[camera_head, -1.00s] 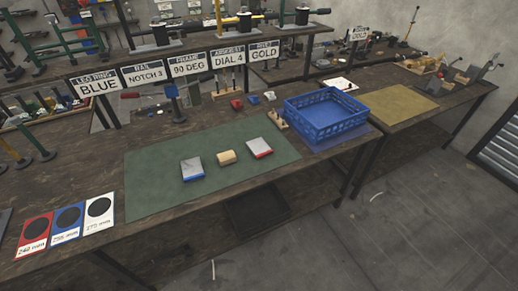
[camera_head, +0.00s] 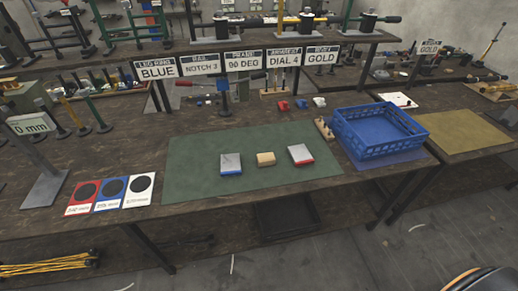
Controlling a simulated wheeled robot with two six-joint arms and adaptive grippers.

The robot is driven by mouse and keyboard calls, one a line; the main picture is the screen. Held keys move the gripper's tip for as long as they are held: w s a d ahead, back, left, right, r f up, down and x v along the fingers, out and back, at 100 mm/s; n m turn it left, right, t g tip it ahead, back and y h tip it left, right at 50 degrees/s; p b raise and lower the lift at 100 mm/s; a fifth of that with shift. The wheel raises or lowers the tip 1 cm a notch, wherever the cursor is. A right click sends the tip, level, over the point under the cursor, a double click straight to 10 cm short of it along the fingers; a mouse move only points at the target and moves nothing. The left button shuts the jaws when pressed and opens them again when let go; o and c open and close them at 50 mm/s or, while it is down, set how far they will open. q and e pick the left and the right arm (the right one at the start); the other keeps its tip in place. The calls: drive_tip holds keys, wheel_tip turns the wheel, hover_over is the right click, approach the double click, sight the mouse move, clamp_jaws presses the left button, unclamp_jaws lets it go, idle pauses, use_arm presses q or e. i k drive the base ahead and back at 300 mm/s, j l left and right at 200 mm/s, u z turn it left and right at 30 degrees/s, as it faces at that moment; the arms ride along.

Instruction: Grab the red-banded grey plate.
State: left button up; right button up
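The red-banded grey plate (camera_head: 300,153) lies on the green mat (camera_head: 200,184), at the right end of a short row. Its red band runs along its front edge. A tan block (camera_head: 265,159) lies to its left, and a blue-banded grey plate (camera_head: 231,163) lies left of that. The pieces are apart from each other. Neither of my grippers can be made out in the view.
A blue crate (camera_head: 347,147) stands right of the mat, with a small wooden peg rack beside it. Red, blue and white cards (camera_head: 78,199) lie at the left. A sign shelf (camera_head: 205,48) runs behind. The mat's front is clear.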

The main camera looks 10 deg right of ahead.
sight(300, 156)
drive_tip(key=i+l+u, duration=0.15)
drive_tip(key=l+u, duration=0.2)
drive_tip(key=l, duration=0.35)
drive_tip(key=l+u, duration=0.35)
drive_tip(key=l, duration=0.35)
drive_tip(key=l+u, duration=0.35)
drive_tip(key=l, duration=0.35)
